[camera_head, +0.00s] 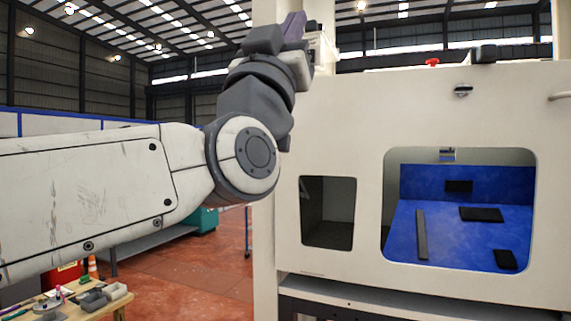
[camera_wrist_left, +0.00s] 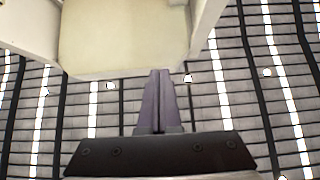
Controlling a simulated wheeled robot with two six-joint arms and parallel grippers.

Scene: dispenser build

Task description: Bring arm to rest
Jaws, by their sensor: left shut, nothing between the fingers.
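My left arm comes in from the left in the head view, raised in front of the left side of a cream cabinet. My left gripper (camera_head: 293,27) points upward near the top of the cabinet's left post. In the left wrist view its two purple-grey fingers (camera_wrist_left: 159,100) are together with nothing between them. Whether the fingers touch the post cannot be told. My right arm and gripper are not in view.
The cream cabinet (camera_head: 350,125) fills the right side, with a small dark window (camera_head: 327,212) and a larger opening showing a blue interior (camera_head: 455,225) with several black pieces. A workbench with small items (camera_head: 75,300) is at lower left. Red floor (camera_head: 190,270) lies between.

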